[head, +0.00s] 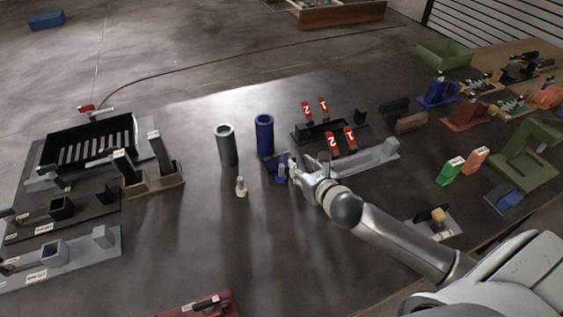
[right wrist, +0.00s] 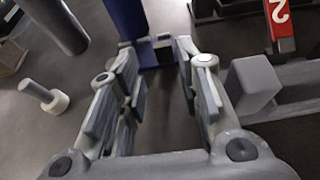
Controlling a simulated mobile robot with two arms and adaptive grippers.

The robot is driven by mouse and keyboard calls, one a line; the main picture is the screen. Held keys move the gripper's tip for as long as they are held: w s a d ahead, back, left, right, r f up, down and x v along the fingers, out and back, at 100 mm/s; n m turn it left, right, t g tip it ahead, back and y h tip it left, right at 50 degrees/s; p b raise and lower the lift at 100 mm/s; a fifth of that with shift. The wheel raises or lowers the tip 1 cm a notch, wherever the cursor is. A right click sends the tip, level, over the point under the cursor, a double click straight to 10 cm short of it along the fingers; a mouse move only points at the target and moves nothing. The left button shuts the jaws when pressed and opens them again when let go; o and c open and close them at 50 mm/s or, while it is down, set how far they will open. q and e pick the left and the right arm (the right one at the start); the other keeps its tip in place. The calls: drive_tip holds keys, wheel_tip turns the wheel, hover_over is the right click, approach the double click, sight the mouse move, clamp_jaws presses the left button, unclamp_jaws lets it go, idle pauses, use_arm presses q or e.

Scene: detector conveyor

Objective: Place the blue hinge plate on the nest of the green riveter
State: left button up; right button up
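A blue flat piece with a small raised block (right wrist: 160,52) lies at the foot of a tall blue tube (head: 264,134). It looks like the blue hinge plate, but another blue piece (head: 509,199) lies on a dark base at the right, so I cannot tell surely. My right gripper (head: 288,171) is low over the table at the near side of the flat piece. In the right wrist view its fingers (right wrist: 157,85) are spread, with bare table between them and the flat piece just beyond. The olive-green riveter (head: 522,160) stands at the far right. My left gripper is out of view.
A grey tube (head: 226,145) and a pale peg (head: 241,187) stand left of my right gripper. Red number-2 tags (head: 333,142) and a long grey fixture (head: 365,159) are close on its right.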

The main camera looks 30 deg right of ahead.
sight(292, 158)
drive_tip(key=shift+p+x, duration=0.45)
drive_tip(key=shift+x, duration=2.3)
drive_tip(key=shift+d, duration=0.15)
clamp_jaws()
